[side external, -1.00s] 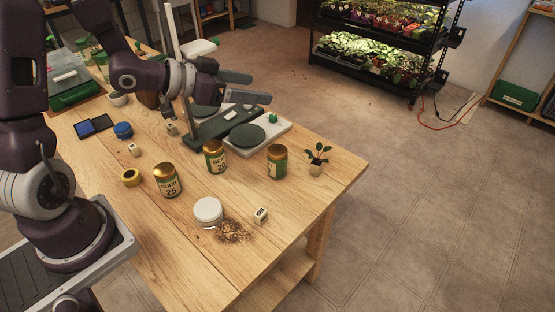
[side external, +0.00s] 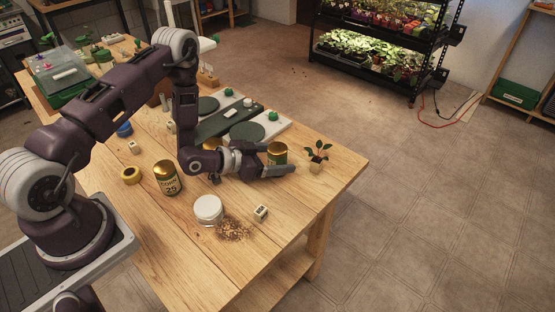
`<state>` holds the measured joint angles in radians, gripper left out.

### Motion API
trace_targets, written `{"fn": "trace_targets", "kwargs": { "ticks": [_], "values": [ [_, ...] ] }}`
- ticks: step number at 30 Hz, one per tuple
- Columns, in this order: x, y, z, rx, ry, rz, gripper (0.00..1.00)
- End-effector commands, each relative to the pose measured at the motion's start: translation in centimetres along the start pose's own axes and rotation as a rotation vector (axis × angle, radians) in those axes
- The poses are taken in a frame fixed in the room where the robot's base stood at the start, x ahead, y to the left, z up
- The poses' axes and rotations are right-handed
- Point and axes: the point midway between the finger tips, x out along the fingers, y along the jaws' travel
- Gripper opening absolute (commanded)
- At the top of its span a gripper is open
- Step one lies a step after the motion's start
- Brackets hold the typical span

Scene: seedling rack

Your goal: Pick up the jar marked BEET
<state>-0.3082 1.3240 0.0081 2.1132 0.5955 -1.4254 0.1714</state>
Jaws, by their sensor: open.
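Three dark-green jars with gold lids stand on the wooden table. I cannot read the word BEET on any of them. The right jar (side external: 277,150) is upright, its lower part hidden by my gripper. The left jar (side external: 168,178) stands apart, with a pale label that seems to show 25. The middle jar (side external: 212,148) is mostly hidden behind my arm. My gripper (side external: 279,162) is low and open at the right jar, its fingers pointing right. One finger passes in front of the jar; I cannot tell whether the jar is between the fingers or touched.
A seedling in a small pot (side external: 316,166) stands just right of the right jar. A white-lidded tub (side external: 208,209), spilled grains (side external: 234,229) and a small marked cube (side external: 261,212) lie in front. A scale with a round dark pad (side external: 245,131) is behind. The front right tabletop is clear.

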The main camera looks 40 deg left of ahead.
Motion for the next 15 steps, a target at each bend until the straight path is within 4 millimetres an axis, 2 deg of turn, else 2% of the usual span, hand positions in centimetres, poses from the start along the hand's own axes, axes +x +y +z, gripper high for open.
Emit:
{"fn": "trace_targets", "kwargs": {
  "ticks": [6,8,15],
  "values": [
    [0.22,-0.02,-0.01,-0.001,0.0,0.0,0.75],
    [0.21,-0.02,-0.02,0.0,0.0,0.0,0.65],
    [0.18,-0.02,-0.02,0.0,0.0,0.0,0.18]
  ]
}}
